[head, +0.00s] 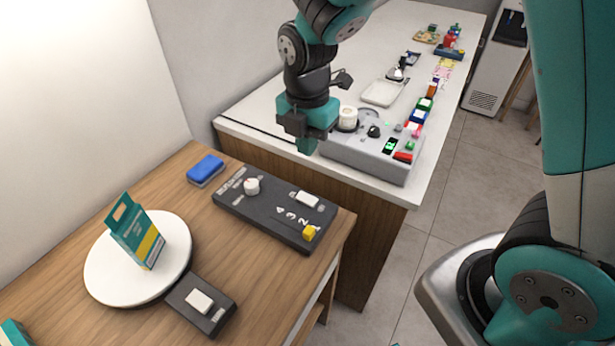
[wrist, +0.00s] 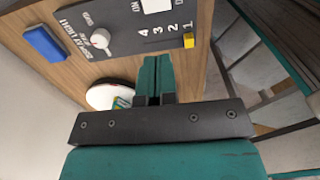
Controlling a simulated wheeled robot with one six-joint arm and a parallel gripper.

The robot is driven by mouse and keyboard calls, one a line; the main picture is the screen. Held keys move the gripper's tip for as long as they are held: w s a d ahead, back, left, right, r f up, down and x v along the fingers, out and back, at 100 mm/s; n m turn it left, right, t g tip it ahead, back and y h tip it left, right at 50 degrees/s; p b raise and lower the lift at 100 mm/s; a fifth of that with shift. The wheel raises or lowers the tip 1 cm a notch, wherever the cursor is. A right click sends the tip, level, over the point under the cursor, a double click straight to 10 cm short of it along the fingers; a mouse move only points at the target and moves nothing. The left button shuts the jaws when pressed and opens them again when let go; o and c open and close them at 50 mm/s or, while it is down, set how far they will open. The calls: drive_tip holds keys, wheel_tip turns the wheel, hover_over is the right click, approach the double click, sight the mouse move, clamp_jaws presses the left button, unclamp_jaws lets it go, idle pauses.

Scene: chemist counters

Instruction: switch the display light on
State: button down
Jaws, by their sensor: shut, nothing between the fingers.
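A dark control panel (head: 262,208) lies on the wooden counter. It carries a white round knob (head: 252,186), a white rocker switch (head: 307,199) and a yellow slider or knob (head: 309,233) beside the numbers 1 to 4. In the wrist view the white knob (wrist: 101,38) has lettering beside it that seems to read "display light", and the yellow piece (wrist: 188,40) sits by the 1. My gripper (head: 306,146) is shut and empty, above and beyond the panel's far right side. Its teal fingertips (wrist: 156,62) appear together in the wrist view, apart from the panel.
A white turntable (head: 105,270) holds an upright teal box (head: 137,235); its dark base has a white rocker (head: 199,301). A blue block (head: 205,169) lies near the wall. A grey device (head: 365,157) stands on the white counter behind.

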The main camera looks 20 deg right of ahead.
sight(310, 202)
drive_tip(key=shift+s+d+b, duration=0.2)
drive_tip(key=shift+s+b, duration=0.1)
drive_tip(key=shift+b, duration=0.1)
drive_tip(key=shift+f, duration=0.1)
wheel_tip(310, 202, down, 14)
drive_tip(key=shift+r+p, duration=0.1)
drive_tip(key=shift+p, duration=0.95)
